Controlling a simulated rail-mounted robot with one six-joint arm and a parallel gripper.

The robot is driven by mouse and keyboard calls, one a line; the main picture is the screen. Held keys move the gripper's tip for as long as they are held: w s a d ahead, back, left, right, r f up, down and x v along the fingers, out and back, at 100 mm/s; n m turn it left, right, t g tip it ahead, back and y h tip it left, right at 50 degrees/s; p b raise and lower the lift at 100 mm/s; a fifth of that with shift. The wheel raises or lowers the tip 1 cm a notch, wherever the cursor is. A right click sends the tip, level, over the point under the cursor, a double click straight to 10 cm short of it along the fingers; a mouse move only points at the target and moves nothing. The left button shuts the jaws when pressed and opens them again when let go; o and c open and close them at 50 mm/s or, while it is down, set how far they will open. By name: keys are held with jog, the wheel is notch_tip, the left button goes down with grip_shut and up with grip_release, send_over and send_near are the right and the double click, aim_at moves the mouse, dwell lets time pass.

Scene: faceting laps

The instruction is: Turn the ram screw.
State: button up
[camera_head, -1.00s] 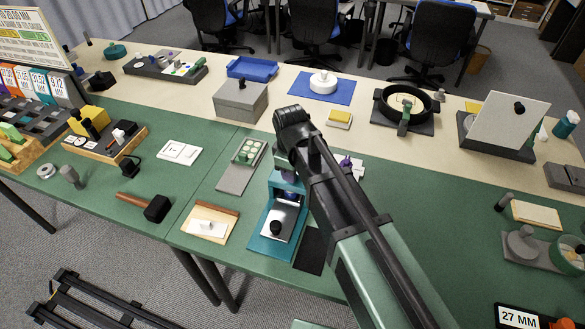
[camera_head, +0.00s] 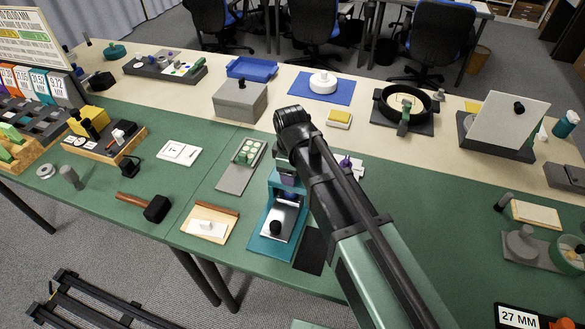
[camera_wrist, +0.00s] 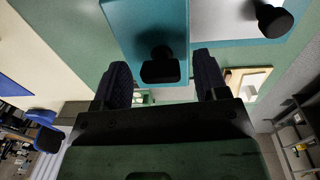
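The teal press (camera_head: 258,245) stands near the front edge of the green bench, left of my arm. Its top block (camera_wrist: 150,20) fills the upper middle of the wrist view. The ram screw's black handle (camera_wrist: 160,70) sticks out from this block. My gripper (camera_wrist: 161,62) is open, with one dark finger on each side of the handle and a visible gap on both sides. The press's silver plate (camera_wrist: 222,18) carries a black knob (camera_wrist: 275,19), which also shows in the head view (camera_head: 276,227). In the head view my arm hides the screw handle and fingertips.
A wooden tray with a white pad (camera_head: 208,222) lies left of the press, and a grey tray with pale round pieces (camera_head: 240,165) stands behind it. A black pad (camera_head: 311,250) lies at its right. A mallet (camera_head: 146,206) lies farther left.

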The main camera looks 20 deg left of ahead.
notch_tip(320, 180, up, 11)
jog(key=p, duration=1)
jog(key=shift+s+p, duration=0.35)
jog(key=shift+p, duration=0.05)
jog(key=shift+f, duration=0.1)
jog(key=s+d+m, duration=0.2)
jog(key=d+m, duration=0.6)
jog(key=d, duration=0.8)
jog(key=s+d+f+m+b, duration=0.1)
jog(key=s+d+m, duration=0.2)
jog(key=d+m, duration=0.6)
jog(key=d, duration=0.6)
jog(key=shift+s+d+g, duration=0.3)
jog(key=shift+d+g, duration=0.1)
